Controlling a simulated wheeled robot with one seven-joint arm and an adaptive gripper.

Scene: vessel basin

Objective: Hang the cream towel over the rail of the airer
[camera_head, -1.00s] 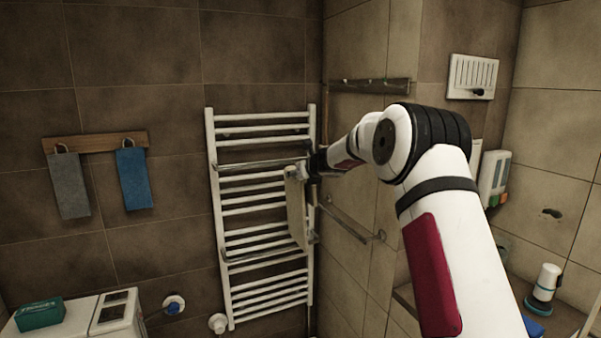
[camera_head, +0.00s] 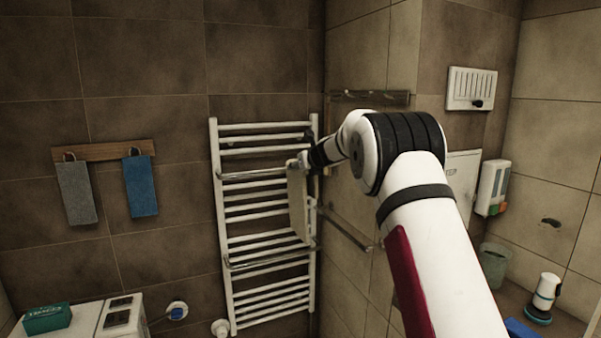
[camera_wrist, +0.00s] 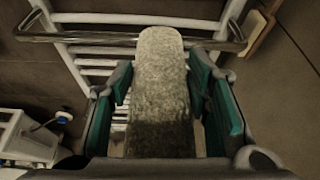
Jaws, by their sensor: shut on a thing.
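The cream towel (camera_head: 298,205) hangs down from my gripper (camera_head: 302,163) in front of the right side of the white airer (camera_head: 216,200). My gripper is shut on the towel near its upper end, close to the airer's upper chrome rail (camera_head: 240,175). In the wrist view the towel (camera_wrist: 160,85) lies between the green finger pads of my gripper (camera_wrist: 162,95). Its far rounded end overlaps the chrome rail (camera_wrist: 100,38), hiding the rail's middle. I cannot tell whether the towel touches the rail.
A lower chrome rail (camera_head: 265,262) crosses the airer. A wall bar (camera_head: 345,230) and a metal shelf (camera_head: 370,97) are close on the right wall. Grey (camera_head: 76,192) and blue (camera_head: 140,186) towels hang from a wooden hook board (camera_head: 105,151) at left.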

